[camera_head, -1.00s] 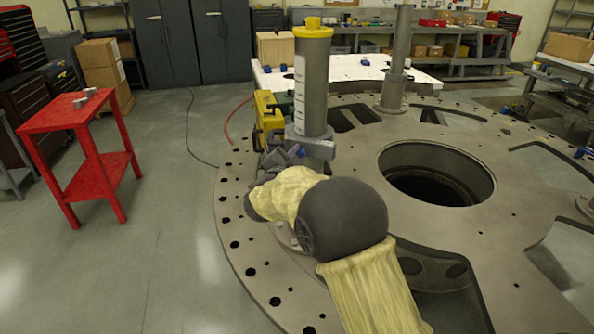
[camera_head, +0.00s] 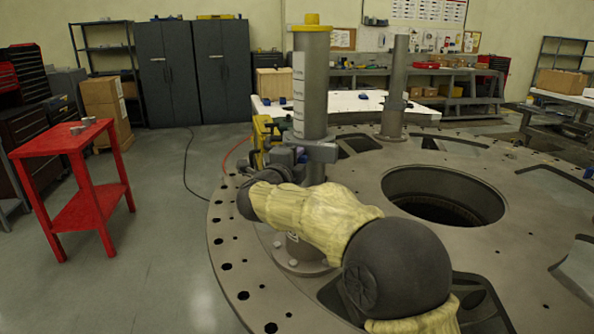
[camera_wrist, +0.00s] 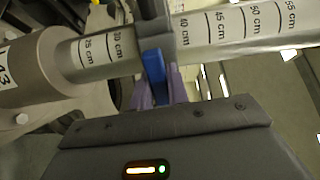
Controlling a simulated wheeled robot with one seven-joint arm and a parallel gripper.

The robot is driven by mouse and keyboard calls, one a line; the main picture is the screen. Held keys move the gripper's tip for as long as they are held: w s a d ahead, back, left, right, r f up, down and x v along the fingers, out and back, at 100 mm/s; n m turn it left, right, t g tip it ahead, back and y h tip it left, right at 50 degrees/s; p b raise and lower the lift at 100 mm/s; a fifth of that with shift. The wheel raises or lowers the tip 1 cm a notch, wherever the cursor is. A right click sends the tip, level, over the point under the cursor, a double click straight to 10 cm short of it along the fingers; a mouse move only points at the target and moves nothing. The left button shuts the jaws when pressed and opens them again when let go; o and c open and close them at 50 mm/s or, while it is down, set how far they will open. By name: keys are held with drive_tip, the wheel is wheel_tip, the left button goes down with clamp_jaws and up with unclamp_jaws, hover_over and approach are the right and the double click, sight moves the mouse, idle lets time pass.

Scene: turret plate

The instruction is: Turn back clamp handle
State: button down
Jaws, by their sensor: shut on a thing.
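The clamp (camera_wrist: 152,28) is a grey collar around a grey post (camera_wrist: 98,50) printed with cm marks, which lies sideways in the wrist view. Its blue handle (camera_wrist: 154,78) points toward my gripper (camera_wrist: 159,90). The purple fingers sit on both sides of the handle and are shut on it. In the head view the post (camera_head: 312,85) stands upright with a yellow cap (camera_head: 312,20), and the clamp (camera_head: 322,152) is partway up it.
The post stands on the large round turret plate (camera_head: 222,235), which has a wide central hole (camera_head: 440,195). A second grey post (camera_head: 395,85) rises farther back. A yellow device (camera_head: 262,130) is close behind the clamp. A red table (camera_head: 65,140) stands left, with open floor between.

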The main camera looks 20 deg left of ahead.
drive_tip(key=shift+f+m, duration=0.1)
drive_tip(key=shift+m, duration=0.3)
drive_tip(key=c, duration=1.4)
unclamp_jaws()
drive_tip(key=shift+o, duration=0.2)
drive_tip(key=s+b, duration=0.3)
drive_tip(key=s, duration=1.4)
drive_tip(key=shift+s+a, duration=0.2)
drive_tip(key=shift+a, duration=0.15)
drive_tip(key=shift+w, duration=0.1)
